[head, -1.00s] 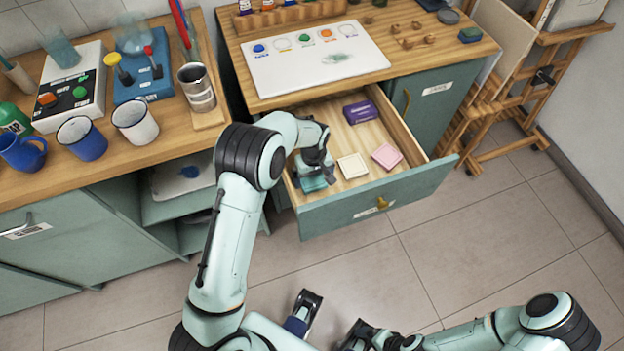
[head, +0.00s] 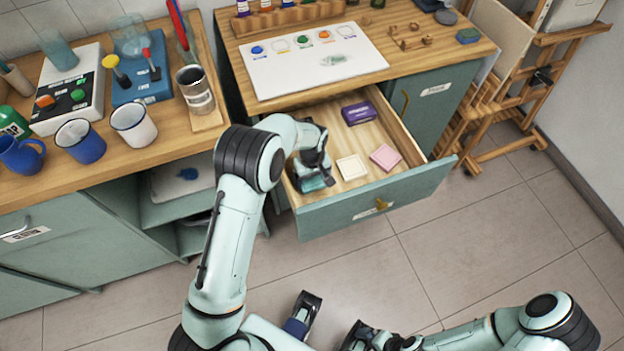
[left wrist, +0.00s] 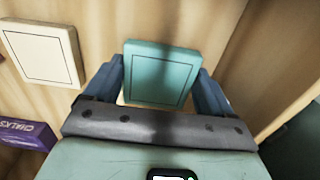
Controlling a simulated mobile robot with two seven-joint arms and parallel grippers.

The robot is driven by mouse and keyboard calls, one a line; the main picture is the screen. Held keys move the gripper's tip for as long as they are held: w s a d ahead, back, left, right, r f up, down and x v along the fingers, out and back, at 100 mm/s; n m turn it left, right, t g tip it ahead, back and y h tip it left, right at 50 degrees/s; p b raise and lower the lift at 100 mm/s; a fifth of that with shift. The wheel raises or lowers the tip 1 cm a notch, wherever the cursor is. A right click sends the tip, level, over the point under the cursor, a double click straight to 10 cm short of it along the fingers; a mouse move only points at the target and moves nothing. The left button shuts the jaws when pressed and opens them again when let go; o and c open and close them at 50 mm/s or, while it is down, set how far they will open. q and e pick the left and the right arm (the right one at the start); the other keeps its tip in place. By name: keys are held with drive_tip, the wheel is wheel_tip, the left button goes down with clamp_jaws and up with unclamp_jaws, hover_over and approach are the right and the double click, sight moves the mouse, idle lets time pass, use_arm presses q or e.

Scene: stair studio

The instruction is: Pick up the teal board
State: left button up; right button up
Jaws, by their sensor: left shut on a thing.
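The teal board (left wrist: 160,75) is a flat, near-square piece with a thin dark outline. It sits between the two blue fingers of my left gripper (left wrist: 158,88) in the left wrist view. My left gripper is shut on it, low inside the open drawer. In the head view the gripper (head: 314,172) covers most of the board, and only a teal part (head: 315,184) shows below it. I cannot tell whether the board is clear of the drawer floor. My right arm is at the lower right of the head view; its fingers are not clear there.
The open drawer (head: 400,192) also holds a cream board (head: 351,167), a pink board (head: 385,157) and a purple chalk box (head: 358,113). The drawer walls stand close around my left gripper. A white palette sheet (head: 290,72) lies on the worktop above. The tiled floor in front is clear.

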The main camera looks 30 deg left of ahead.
use_arm(q)
wheel_tip(320, 180, up, 18)
drive_tip(key=p, duration=0.2)
wheel_tip(320, 180, up, 6)
drive_tip(key=p, duration=0.4)
hover_over(312, 181)
drive_tip(key=shift+w+f, duration=0.1)
drive_tip(key=shift+f, duration=0.05)
